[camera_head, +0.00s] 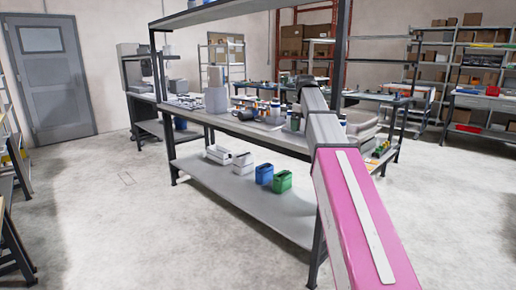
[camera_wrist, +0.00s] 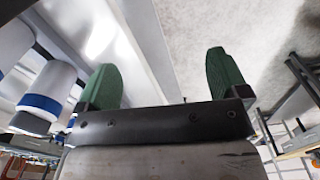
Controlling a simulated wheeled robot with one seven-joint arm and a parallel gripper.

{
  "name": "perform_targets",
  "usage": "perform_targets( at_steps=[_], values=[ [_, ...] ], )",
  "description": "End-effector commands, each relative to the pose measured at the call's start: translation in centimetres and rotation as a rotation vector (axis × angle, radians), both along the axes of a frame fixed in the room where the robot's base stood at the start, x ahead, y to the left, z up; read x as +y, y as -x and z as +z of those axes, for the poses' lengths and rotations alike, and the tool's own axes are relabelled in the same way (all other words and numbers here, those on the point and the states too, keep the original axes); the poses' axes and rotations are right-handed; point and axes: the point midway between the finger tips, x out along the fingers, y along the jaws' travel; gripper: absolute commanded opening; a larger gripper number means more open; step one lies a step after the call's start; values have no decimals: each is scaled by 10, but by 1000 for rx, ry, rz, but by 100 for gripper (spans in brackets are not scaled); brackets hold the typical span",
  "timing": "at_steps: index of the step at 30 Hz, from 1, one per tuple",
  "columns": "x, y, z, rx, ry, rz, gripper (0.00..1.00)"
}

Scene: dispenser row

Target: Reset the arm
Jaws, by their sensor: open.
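In the wrist view my gripper (camera_wrist: 163,85) shows its two green fingers spread apart. It is open, with nothing between the fingers. White containers with blue bands (camera_wrist: 46,96) stand at the left of that view, close to the left finger but apart from it. In the head view my pink and grey arm reaches forward over the right part of the workbench (camera_head: 250,133). The gripper itself is hidden behind the arm there.
Small bottles and a grey box (camera_head: 216,98) stand on the bench top. A shelf board crosses above. The floor (camera_head: 110,215) at left is clear.

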Motion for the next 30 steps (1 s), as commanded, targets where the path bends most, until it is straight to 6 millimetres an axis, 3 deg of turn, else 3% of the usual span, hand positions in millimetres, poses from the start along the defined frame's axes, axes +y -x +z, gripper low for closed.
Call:
perform_targets(
  at_steps=[15,21,30],
  values=[
    [1,66,-210,7,-2,-242,93],
    [1,105,-282,8,-2,-342,93],
    [1,175,-373,7,-3,-492,93]
  ],
)
